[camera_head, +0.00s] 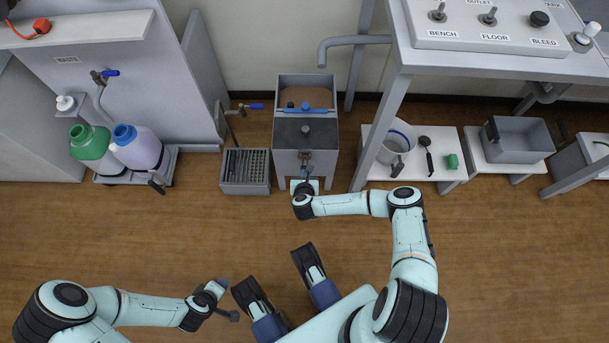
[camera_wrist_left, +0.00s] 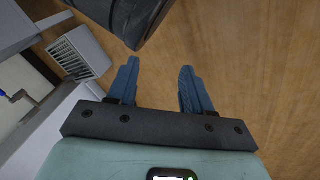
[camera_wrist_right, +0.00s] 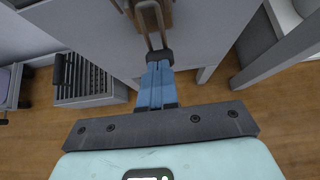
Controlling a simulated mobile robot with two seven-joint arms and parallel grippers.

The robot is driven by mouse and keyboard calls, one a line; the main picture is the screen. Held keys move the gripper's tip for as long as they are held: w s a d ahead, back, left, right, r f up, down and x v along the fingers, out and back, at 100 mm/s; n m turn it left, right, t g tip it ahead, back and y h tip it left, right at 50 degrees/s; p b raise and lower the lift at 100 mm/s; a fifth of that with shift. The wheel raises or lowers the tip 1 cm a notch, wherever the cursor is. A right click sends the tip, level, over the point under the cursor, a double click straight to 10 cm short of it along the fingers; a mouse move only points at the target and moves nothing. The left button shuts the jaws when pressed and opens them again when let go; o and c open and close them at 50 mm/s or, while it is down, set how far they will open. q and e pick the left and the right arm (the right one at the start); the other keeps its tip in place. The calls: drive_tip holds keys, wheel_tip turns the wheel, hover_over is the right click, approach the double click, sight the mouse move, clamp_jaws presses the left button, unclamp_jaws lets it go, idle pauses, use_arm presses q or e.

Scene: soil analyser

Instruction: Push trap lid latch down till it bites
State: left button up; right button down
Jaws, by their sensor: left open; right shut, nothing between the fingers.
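In the right wrist view the latch's wire loop (camera_wrist_right: 149,22) hangs over a brown block, with a dark lower end. My right gripper (camera_head: 305,174) is shut and empty in front of the trap. Its blue fingertips (camera_wrist_right: 158,66) are right at the latch's dark lower end; I cannot tell whether they touch. My left gripper (camera_head: 229,300) is open and empty, well away from the trap, above the floor.
A grey slotted crate (camera_head: 233,187) stands left of the trap. A bench leg (camera_head: 381,130) and a low shelf with a bucket (camera_head: 398,143) are on the right. Green-capped and blue-capped jugs (camera_head: 137,148) stand at the left. The floor (camera_head: 160,235) in front is clear.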

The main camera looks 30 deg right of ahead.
use_arm(q)
drive_tip(key=shift+s+a+f+g, duration=0.1)
drive_tip(key=shift+s+f+g, duration=0.2)
drive_tip(key=shift+s+f, duration=0.5)
use_arm(e)
drive_tip(key=shift+w+d+f+t, duration=0.2)
drive_tip(key=shift+w+f+t, duration=0.1)
drive_tip(key=shift+f+t, duration=0.3)
use_arm(q)
drive_tip(key=shift+r, duration=0.1)
